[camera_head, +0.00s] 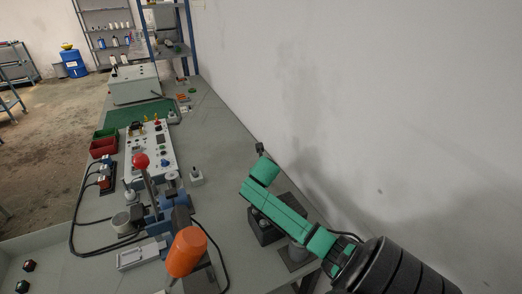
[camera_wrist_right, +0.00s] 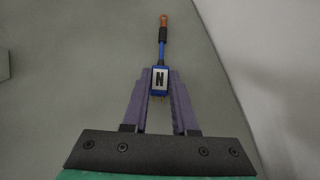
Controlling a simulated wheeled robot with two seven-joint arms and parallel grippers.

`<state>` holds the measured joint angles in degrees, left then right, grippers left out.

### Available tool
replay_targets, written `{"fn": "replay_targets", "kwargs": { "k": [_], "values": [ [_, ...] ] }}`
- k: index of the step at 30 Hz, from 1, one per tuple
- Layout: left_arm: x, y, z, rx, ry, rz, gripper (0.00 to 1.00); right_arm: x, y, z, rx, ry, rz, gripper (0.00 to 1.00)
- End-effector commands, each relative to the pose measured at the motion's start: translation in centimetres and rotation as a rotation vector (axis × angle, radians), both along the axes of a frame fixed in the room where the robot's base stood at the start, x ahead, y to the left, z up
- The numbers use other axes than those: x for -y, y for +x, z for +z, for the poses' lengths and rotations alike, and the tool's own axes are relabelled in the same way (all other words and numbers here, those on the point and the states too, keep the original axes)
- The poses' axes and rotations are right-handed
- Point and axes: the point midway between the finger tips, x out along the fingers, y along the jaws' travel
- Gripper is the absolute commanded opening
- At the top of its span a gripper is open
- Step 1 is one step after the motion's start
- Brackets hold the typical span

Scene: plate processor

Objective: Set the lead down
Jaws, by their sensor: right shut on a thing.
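The lead (camera_wrist_right: 162,48) shows in the right wrist view. It has a blue body, a white label with a black N, a dark sleeve and a copper-orange far end. My right gripper (camera_wrist_right: 160,82) is shut on its labelled end, between two purple fingers. The lead points straight away from the gripper over a plain grey surface; I cannot tell whether it touches that surface. In the head view my right arm reaches in from the lower right, with the small dark gripper (camera_head: 260,149) near the wall side of the bench. The lead cannot be made out there. My left gripper is not in view.
The long grey bench (camera_head: 222,135) runs along the white wall. A control panel (camera_head: 150,150), a red-knobbed lever (camera_head: 141,160), an orange cylinder (camera_head: 186,252) and black cables crowd its left side. The strip beside the wall is mostly clear.

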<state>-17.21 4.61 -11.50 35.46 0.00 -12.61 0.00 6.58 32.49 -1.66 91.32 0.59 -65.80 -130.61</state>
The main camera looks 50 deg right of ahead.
Motion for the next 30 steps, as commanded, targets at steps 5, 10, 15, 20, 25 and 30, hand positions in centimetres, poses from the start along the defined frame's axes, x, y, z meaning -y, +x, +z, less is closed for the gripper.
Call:
{"fn": "replay_targets", "kwargs": {
  "k": [5,10,15,20,25,30],
  "values": [
    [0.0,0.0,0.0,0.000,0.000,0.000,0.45,0.0,0.0,0.0,0.002,-0.002,0.000,0.00],
    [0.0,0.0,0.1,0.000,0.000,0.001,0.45,0.1,0.0,-0.3,0.000,-0.001,-0.001,0.30],
    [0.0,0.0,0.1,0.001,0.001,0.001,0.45,0.0,0.0,-0.3,0.001,-0.001,0.000,0.56],
    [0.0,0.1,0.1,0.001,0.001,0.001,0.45,0.0,0.0,-0.3,0.001,-0.001,0.000,0.56],
    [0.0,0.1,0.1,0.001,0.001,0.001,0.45,-0.2,-0.2,0.4,0.003,-0.001,0.001,0.56],
    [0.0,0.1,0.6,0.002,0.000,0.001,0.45,-1.7,-1.9,2.9,0.004,-0.003,0.003,0.56]
  ]
}}
